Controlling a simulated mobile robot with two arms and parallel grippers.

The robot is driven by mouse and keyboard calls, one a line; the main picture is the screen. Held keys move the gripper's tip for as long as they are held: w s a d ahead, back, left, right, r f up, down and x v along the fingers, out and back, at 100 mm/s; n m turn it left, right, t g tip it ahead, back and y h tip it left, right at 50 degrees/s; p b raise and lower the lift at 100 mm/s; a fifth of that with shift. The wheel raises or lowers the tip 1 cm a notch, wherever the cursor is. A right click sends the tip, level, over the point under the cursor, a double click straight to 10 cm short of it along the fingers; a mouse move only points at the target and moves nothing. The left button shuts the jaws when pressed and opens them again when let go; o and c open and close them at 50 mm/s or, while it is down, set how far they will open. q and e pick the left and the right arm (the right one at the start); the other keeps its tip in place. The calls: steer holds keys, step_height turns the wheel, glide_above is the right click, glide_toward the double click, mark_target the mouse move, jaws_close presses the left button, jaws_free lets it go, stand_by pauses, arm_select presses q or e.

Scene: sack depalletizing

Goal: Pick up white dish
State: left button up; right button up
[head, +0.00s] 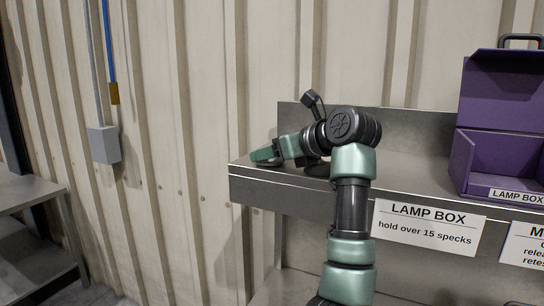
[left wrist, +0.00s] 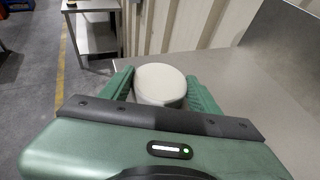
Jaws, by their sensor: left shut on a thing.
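The white dish (left wrist: 160,81), round and pale with a flat top, sits between the two green fingers of my left gripper (left wrist: 161,90) in the left wrist view. The fingers are shut on its sides. In the head view my left gripper (head: 266,154) is low at the left end of the metal shelf (head: 420,178), pointing left. The dish is not clearly visible there, hidden by the gripper and arm. I cannot tell whether the dish still touches the shelf. My right gripper is not in view.
A purple open lamp box (head: 490,165) stands on the shelf at the right. A "LAMP BOX" sign (head: 428,223) hangs on the shelf front. The shelf has a raised back panel (head: 410,135). Another metal table (head: 28,190) stands at the far left. The shelf between arm and box is clear.

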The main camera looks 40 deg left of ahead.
arm_select(q)
step_height(320, 180, up, 18)
steer(key=b, duration=0.1)
steer(key=shift+f, duration=0.15)
